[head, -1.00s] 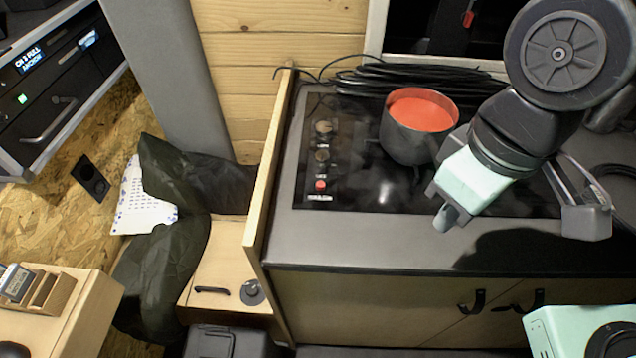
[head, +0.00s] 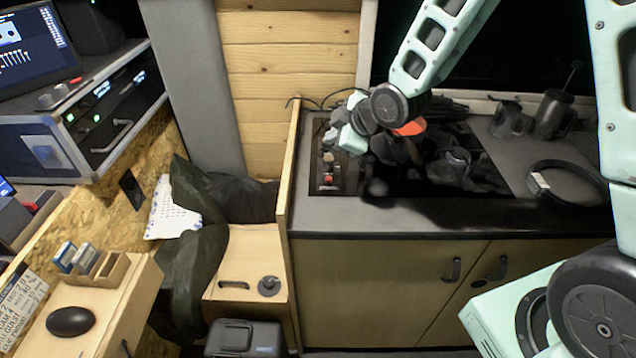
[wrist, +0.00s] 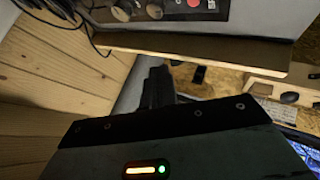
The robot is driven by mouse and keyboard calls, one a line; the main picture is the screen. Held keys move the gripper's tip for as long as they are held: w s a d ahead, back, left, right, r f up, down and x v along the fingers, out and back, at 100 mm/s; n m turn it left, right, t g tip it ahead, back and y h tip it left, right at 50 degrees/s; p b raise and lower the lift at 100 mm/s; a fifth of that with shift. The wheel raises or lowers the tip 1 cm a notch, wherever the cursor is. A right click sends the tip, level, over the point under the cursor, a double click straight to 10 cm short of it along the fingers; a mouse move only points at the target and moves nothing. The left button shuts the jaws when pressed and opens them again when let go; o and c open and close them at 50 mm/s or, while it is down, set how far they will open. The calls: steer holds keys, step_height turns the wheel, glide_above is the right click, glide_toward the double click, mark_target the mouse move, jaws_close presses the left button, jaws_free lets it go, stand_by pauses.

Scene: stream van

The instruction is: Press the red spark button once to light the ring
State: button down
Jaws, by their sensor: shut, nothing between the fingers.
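The red spark button (head: 328,178) is on the control panel at the left end of the black cooktop (head: 345,187). In the wrist view the red button (wrist: 155,10) shows at the top edge, beside a dark knob (wrist: 122,11). My gripper (head: 328,157) is shut and empty, above the panel and a little behind the button in the head view. Whether its tips touch anything I cannot tell. In the wrist view my gripper (wrist: 158,88) points away from the camera.
A thin wooden partition (head: 288,170) stands along the cooktop's left side. The counter's front strip (head: 420,217) is clear.

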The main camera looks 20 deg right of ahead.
mark_target(329, 179)
steer(key=shift+f, duration=0.15)
step_height(329, 179, down, 8)
steer(key=b, duration=0.7)
steer(key=shift+f, duration=0.25)
stand_by(1.7)
steer(key=shift+f+b, duration=0.45)
steer(key=shift+b, duration=0.05)
steer(key=shift+f+b, duration=0.4)
stand_by(0.6)
steer(key=shift+r, duration=0.15)
steer(key=shift+r+p, duration=0.55)
steer(key=shift+r, duration=0.2)
